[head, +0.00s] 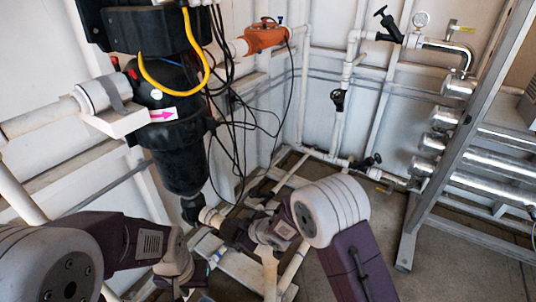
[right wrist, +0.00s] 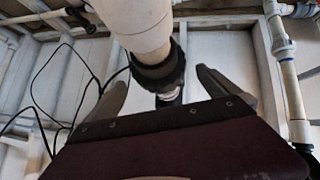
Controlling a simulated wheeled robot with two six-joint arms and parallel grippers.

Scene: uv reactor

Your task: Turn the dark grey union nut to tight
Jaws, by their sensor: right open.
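The dark grey union nut (right wrist: 160,72) shows in the right wrist view, around the lower end of a thick white pipe (right wrist: 138,22). My right gripper (right wrist: 160,78) is open, with one finger on each side of the nut and a visible gap on both sides. I cannot tell how deep the nut sits between the fingers. In the head view my right gripper (head: 238,234) is low in the middle, by the white pipe below the black filter housing (head: 180,150), and largely covers the nut. My left gripper (head: 196,272) is lower left; its jaws are unclear.
Black cables (head: 235,120) hang behind the housing and also show in the right wrist view. White pipes with black valves (head: 338,98) stand along the wall. A grey metal frame (head: 465,135) with shiny tubes stands right. Floor (head: 385,215) is open between my right arm and that frame.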

